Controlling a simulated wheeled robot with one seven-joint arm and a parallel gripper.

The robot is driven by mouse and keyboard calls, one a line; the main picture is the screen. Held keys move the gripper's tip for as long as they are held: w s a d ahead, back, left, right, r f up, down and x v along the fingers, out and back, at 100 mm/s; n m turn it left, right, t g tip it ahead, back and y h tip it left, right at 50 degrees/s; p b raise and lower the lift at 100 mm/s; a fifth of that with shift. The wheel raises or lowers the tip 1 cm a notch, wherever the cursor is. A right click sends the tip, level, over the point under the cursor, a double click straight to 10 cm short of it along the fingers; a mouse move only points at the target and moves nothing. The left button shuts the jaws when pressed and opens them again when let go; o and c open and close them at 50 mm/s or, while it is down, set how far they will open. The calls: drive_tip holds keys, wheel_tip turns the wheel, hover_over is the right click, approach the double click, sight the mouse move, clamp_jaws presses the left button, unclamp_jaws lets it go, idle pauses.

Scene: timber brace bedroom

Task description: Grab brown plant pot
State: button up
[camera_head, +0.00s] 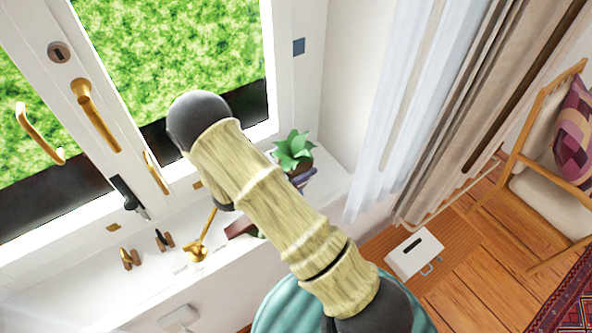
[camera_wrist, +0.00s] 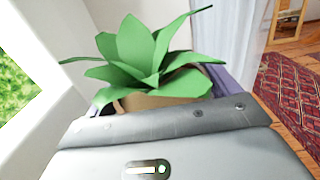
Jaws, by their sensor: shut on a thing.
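The brown plant pot (camera_wrist: 168,98) holds a plant with broad green leaves (camera_wrist: 150,60) and shows just beyond my gripper's grey body in the wrist view. My gripper (camera_wrist: 162,94) is shut on the pot, with purple-grey fingers partly visible at its left and right sides. The pot's lower part is hidden by my gripper's body. In the head view the green plant (camera_head: 293,150) shows near the right end of the white windowsill, behind my arm. My arm covers much of the pot there, and I cannot tell whether the pot touches the sill.
The windowsill (camera_head: 90,290) bears small brass fittings, a gold-coloured object (camera_head: 198,250) and a dark red item (camera_head: 240,229). The window frame stands at the left and back. White curtains (camera_head: 400,110) hang to the right. A white box (camera_head: 414,252) sits on the wooden floor near a chair.

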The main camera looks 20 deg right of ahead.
sight(289, 153)
drive_tip(key=shift+r+b, duration=0.6)
drive_tip(key=shift+r, duration=1.9)
drive_tip(key=shift+f, duration=0.1)
